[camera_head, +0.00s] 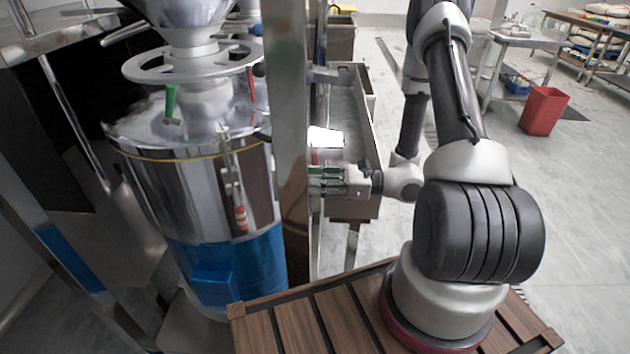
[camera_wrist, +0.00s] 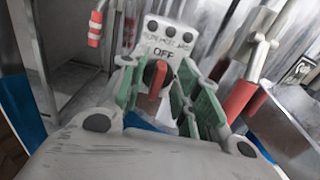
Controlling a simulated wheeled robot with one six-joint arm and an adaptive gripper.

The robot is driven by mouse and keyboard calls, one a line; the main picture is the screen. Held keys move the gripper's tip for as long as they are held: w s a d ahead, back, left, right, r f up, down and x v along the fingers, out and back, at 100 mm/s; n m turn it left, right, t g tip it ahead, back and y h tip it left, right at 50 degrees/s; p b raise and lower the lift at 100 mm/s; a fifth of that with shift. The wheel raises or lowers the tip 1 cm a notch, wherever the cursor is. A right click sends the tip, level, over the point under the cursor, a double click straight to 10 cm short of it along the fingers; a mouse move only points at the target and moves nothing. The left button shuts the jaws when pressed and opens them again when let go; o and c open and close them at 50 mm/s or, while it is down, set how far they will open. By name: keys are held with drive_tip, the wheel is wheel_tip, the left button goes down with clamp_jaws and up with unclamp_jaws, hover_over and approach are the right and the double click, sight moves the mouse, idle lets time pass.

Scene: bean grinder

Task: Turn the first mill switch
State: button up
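A grey switch panel (camera_wrist: 165,40) with the word OFF shows in the wrist view, with several round dark spots along its top. Below the lettering is the mill switch, a red handle (camera_wrist: 157,80) on a dark round base. My gripper (camera_wrist: 161,88) is open, with green finger pads to the left and right of the red handle. I see a gap on both sides, and cannot tell if any pad touches it. In the head view my gripper (camera_head: 328,181) is at the steel post, which hides part of it.
A steel mill with a blue lower part (camera_head: 225,262) stands left of the post (camera_head: 290,120). Red-gripped levers show left (camera_wrist: 95,30) and right (camera_wrist: 240,100) of the panel, the right one close to my fingers. Open floor and a red bin (camera_head: 543,110) lie at the right.

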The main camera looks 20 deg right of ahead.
clamp_jaws()
drive_tip(key=shift+m, duration=0.3)
drive_tip(key=shift+w+d+f+m, duration=0.1)
drive_tip(key=shift+w+f+m, duration=0.1)
drive_tip(key=shift+m, duration=2.65)
drive_tip(key=shift+w+d+f+m, duration=0.1)
drive_tip(key=shift+w+f+m, duration=0.1)
drive_tip(key=shift+m, duration=2.7)
drive_tip(key=shift+w+f+m, duration=0.15)
drive_tip(key=shift+f+m, duration=0.05)
drive_tip(key=shift+m, duration=2.65)
